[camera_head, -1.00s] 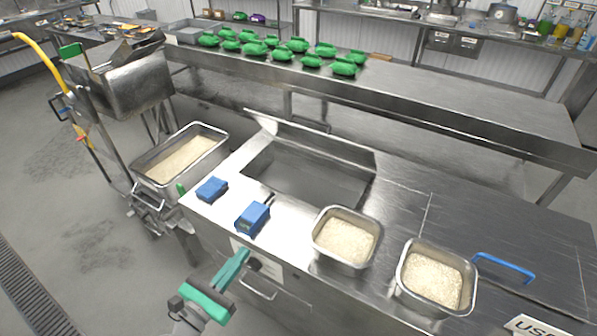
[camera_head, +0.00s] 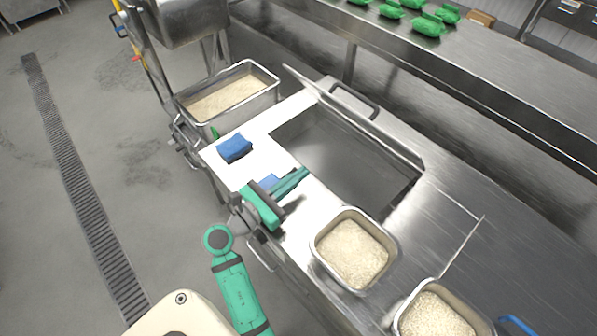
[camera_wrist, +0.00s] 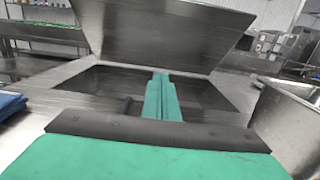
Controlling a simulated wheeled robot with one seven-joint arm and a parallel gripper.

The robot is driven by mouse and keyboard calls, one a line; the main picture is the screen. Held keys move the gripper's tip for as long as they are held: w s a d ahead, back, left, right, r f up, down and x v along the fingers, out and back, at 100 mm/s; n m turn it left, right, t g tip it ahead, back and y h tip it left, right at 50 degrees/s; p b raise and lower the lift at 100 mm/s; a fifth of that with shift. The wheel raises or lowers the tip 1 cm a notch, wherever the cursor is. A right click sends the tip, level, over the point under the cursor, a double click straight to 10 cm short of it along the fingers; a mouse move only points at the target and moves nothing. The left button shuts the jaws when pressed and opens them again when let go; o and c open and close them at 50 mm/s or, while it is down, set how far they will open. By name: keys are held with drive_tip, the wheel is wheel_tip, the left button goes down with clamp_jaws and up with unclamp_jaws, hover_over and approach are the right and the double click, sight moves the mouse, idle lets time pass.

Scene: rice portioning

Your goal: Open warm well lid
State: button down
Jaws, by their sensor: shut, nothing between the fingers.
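The warm well lid (camera_head: 378,128) stands raised along the back edge of the well opening (camera_head: 335,155), with a black handle (camera_head: 355,101) behind it. In the wrist view the lid (camera_wrist: 160,35) is a broad steel panel tilted up beyond the dark, open well (camera_wrist: 95,88). My green gripper (camera_head: 304,172) is over the front edge of the opening, its fingers closed together and pointing toward the well. The shut fingers (camera_wrist: 160,78) also show in the wrist view, empty and apart from the lid.
A steel pan of rice (camera_head: 352,250) sits right of my gripper, with another rice pan (camera_head: 435,318) beyond it. Blue items (camera_head: 234,148) lie on the left counter, one partly hidden by my gripper. A large rice tub (camera_head: 228,97) stands at the left end.

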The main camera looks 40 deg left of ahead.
drive_tip(key=shift+w+d+r, duration=0.1)
drive_tip(key=shift+w+d, duration=0.05)
drive_tip(key=shift+w, duration=1.6)
drive_tip(key=shift+w+d+r, duration=0.1)
drive_tip(key=shift+w+d, duration=0.05)
drive_tip(key=shift+w, duration=1.55)
drive_tip(key=shift+r, duration=0.1)
